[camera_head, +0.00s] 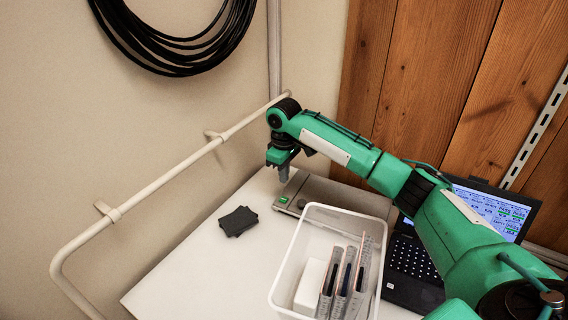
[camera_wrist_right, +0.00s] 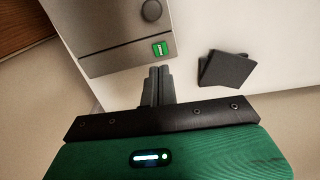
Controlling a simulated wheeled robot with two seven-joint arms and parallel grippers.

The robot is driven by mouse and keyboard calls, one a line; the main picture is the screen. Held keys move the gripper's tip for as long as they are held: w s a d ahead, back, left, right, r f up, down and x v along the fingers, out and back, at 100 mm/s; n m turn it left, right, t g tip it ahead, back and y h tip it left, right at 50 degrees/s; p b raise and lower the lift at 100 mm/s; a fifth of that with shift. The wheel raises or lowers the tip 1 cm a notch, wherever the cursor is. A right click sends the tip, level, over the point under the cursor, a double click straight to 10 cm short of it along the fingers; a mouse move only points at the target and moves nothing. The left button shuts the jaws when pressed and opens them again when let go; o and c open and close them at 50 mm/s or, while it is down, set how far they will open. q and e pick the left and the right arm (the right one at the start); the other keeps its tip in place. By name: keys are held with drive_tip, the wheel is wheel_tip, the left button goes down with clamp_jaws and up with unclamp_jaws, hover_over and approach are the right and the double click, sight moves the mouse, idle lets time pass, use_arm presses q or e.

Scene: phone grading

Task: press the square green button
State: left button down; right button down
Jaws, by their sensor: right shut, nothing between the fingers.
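The square green button (camera_head: 283,200) is on the front left of a grey metal box on the table. In the right wrist view the button (camera_wrist_right: 160,48) shows a light vertical mark, with a dark round knob (camera_wrist_right: 151,10) farther along the same panel. My right gripper (camera_head: 284,177) points down above the box near the button. In the right wrist view its fingers (camera_wrist_right: 159,72) are shut together with nothing between them, and their tips appear just short of the button. Whether they touch it I cannot tell. My left gripper is in neither view.
Dark flat pieces (camera_head: 238,221) lie on the white table (camera_head: 190,262) left of the box. A white bin (camera_head: 283,278) holding several phones stands in front of the box. An open laptop (camera_head: 412,262) is at the right, partly behind my right arm. A pipe rail (camera_head: 160,182) runs along the wall.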

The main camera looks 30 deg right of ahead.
sight(284, 199)
wheel_tip(284, 199, down, 7)
drive_tip(key=shift+f, duration=0.2)
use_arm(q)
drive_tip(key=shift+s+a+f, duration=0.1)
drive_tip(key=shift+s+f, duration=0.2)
